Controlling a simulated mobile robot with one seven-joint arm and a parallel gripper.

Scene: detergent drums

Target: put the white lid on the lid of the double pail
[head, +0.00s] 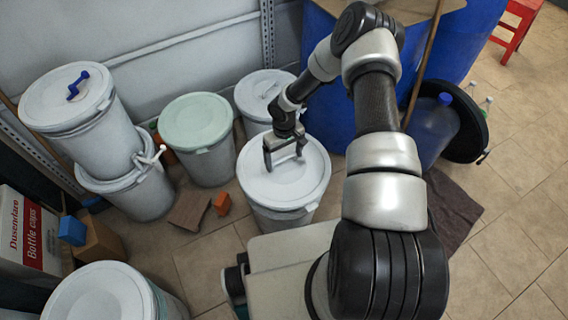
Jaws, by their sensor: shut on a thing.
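The white lid (305,178) is round and lies flat on a white drum (283,222) in the middle of the head view. My gripper (285,160) reaches down over the lid and is shut on its handle, which is mostly hidden between the fingers. I cannot see a clear gap between the lid and the drum rim. The double pail (98,135) is two white pails stacked at the left, the upper one slightly tilted.
A pail with a pale green lid (195,122) and another white-lidded drum (262,92) stand behind. A white drum (100,295) is at the front left. A white tap-like piece (150,157) sticks out beside the double pail. Orange (222,203) and brown blocks lie on the floor between.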

